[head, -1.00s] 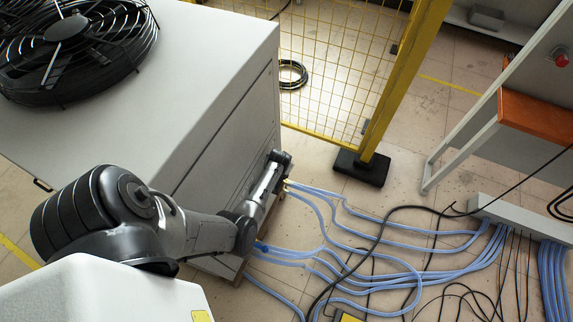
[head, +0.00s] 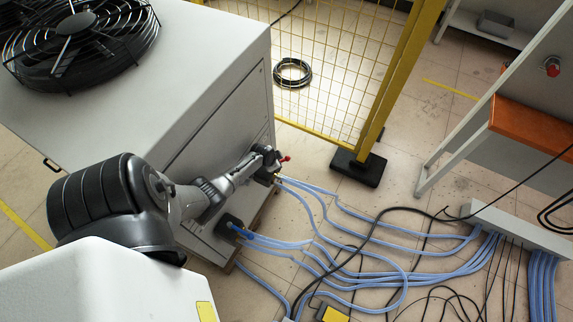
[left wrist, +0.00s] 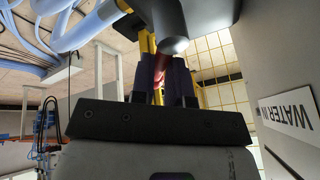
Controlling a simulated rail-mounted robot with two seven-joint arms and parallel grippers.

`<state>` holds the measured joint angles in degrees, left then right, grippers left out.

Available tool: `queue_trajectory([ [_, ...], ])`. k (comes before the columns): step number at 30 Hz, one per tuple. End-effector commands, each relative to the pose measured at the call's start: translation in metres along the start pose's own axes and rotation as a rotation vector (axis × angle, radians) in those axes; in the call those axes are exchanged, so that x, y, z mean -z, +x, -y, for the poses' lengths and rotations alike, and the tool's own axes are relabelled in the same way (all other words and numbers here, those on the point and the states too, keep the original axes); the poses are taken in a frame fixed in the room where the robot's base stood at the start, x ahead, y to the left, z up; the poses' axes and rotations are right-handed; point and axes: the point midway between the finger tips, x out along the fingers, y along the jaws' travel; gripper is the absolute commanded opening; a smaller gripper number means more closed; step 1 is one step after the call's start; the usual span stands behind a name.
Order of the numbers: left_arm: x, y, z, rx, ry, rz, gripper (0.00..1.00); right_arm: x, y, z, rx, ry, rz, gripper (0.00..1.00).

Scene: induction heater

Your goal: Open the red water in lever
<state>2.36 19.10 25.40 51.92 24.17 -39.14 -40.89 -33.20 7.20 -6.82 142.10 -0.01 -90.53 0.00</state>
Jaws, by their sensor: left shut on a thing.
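The red lever (left wrist: 159,76) sits between the two dark fingers of my left gripper (left wrist: 163,80) in the left wrist view. The fingers are shut on it, and a grey cylindrical part lies just beyond. A white "WATER IN" label (left wrist: 287,113) is on the panel to the right. In the head view my left gripper (head: 268,164) is at the side of the large grey cabinet (head: 205,70), near its lower right corner. A red end (head: 286,158) shows just past the fingers. The rest of the lever is hidden. My right gripper is not in view.
Blue hoses (head: 350,235) run from the cabinet to a grey floor channel (head: 515,227). Black cables (head: 385,212) cross them. A yellow mesh fence (head: 335,75) with a black-footed post stands behind. A black fitting (head: 229,226) is lower on the cabinet side.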

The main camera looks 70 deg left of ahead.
Motion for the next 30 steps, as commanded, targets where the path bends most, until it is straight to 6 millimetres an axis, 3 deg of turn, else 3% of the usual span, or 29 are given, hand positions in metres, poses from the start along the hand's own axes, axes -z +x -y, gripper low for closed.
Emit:
queue_trajectory([
  [16, -0.0095, -0.0015, 0.0064, -0.006, 0.008, -0.002, 0.00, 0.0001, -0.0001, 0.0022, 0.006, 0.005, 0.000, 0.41],
  [17, -0.0096, -0.0015, 0.0064, -0.006, 0.008, -0.002, 0.17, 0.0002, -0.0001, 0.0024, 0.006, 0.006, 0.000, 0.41],
  [24, -0.0093, -0.0016, 0.0066, -0.006, 0.008, -0.002, 0.40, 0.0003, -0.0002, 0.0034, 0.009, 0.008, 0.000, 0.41],
  [30, -0.0090, -0.0018, 0.0067, -0.006, 0.008, -0.002, 0.41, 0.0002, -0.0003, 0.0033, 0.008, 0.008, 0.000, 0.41],
])
